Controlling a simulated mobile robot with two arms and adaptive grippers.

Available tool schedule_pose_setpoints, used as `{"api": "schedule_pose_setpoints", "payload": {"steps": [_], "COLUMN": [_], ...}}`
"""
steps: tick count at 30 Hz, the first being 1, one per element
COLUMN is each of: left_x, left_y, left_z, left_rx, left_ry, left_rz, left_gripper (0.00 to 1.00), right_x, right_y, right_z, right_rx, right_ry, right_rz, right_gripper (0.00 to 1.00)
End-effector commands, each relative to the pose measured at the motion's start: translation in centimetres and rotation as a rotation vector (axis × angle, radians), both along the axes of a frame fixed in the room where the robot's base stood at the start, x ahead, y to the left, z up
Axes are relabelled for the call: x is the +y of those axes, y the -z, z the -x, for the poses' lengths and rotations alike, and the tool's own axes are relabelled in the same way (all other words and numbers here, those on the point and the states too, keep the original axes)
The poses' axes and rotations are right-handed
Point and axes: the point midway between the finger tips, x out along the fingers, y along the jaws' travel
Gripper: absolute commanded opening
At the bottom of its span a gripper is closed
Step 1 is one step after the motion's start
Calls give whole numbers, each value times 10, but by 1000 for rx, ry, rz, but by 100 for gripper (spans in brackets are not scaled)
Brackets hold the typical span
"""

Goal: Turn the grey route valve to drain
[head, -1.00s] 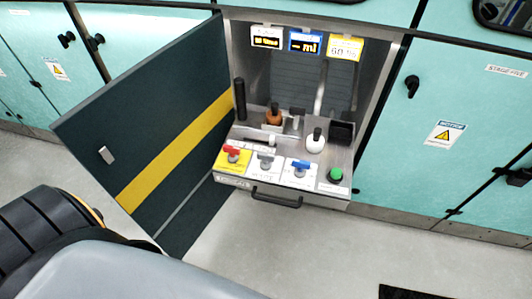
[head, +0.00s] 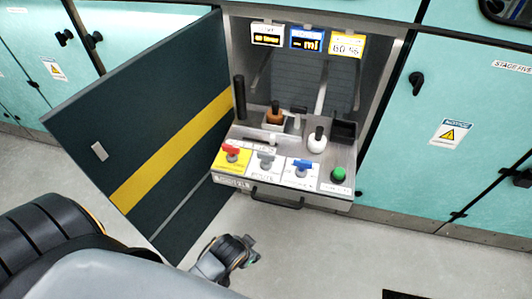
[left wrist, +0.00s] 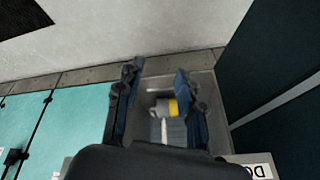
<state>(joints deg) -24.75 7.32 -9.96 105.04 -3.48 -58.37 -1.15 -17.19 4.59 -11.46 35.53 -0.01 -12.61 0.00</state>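The grey route valve (head: 266,160) sits on a white plate lettered ROUTE, in the middle of the sloping panel between a red-handled valve (head: 231,152) and a blue-handled valve (head: 302,167). Its exact pointing direction is too small to read. My left gripper (head: 247,247) is low in front of the panel, over the floor, below and apart from the valve. In the left wrist view its two dark fingers (left wrist: 158,78) stand apart; a grey surface with a yellow patch shows between them, which I cannot identify. The valve is not recognisable there. My right gripper is not in view.
The drawer handle (head: 277,200) sticks out at the panel's front. A green button (head: 338,174), a white knob (head: 317,142) and a brown-topped part (head: 275,112) stand near the valves. The open dark door (head: 150,130) flanks the left. The floor in front is clear.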

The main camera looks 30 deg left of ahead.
Motion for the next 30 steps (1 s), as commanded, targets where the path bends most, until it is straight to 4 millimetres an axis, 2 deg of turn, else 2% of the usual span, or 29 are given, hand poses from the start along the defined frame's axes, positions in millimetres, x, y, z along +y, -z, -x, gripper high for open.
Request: {"api": "schedule_pose_setpoints", "payload": {"steps": [4,6,11,15,17,20,21,23,24,27,30], "left_x": [0,0,-1,-13,-23,-47,-60,-84,-100,-143,-183], "left_y": [-44,-69,-137,-195,-225,-284,-309,-347,-369,-413,-435], "left_z": [-13,-28,-109,-170,-193,-228,-238,-247,-250,-244,-227], "left_rx": [-51,-111,-416,-684,-811,-1050,-1154,-1311,-1413,-1648,-1849], "left_ry": [3,20,148,288,360,511,582,704,789,1024,1289], "left_rz": [-7,-25,-145,-264,-323,-447,-503,-598,-662,-829,-995], "left_gripper": [38,38,38,38,38,38,38,38,38,38,38], "right_x": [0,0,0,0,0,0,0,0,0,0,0], "right_y": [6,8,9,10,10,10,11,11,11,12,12], "right_z": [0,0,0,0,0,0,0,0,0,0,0], "right_rx": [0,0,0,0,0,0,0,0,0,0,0], "right_ry": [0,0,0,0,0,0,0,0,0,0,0], "right_rz": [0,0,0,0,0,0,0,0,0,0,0], "right_gripper": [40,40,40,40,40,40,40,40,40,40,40]}}
